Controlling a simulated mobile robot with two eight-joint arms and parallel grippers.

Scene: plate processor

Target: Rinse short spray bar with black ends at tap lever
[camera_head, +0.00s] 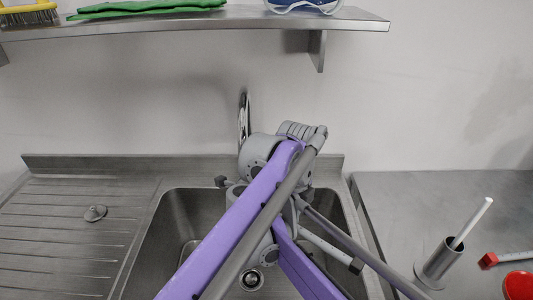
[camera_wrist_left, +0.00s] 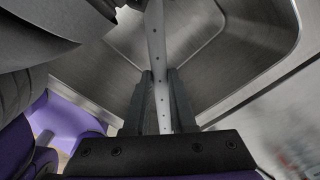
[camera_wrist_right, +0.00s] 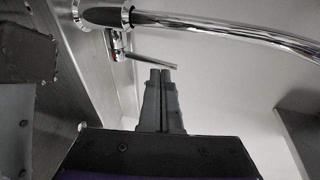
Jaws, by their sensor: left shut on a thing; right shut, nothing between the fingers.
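The short spray bar (camera_wrist_left: 157,60), pale with a row of small holes, runs between the fingers of my left gripper (camera_wrist_left: 162,80), which is shut on it over the sink. In the right wrist view, the tap lever (camera_wrist_right: 150,61) sticks out under the chrome spout (camera_wrist_right: 215,27). My right gripper (camera_wrist_right: 161,72) is shut and empty, its tips just below the lever; contact cannot be told. My arms hide both grippers in the head view.
The sink basin (camera_head: 180,222) has a drain at its bottom. A ribbed drainboard (camera_head: 60,235) with a plug lies left. On the right counter stand a metal cup (camera_head: 438,262) with a white stick, a red-ended bar (camera_head: 489,261) and a red object (camera_head: 519,285). A shelf (camera_head: 200,20) hangs above.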

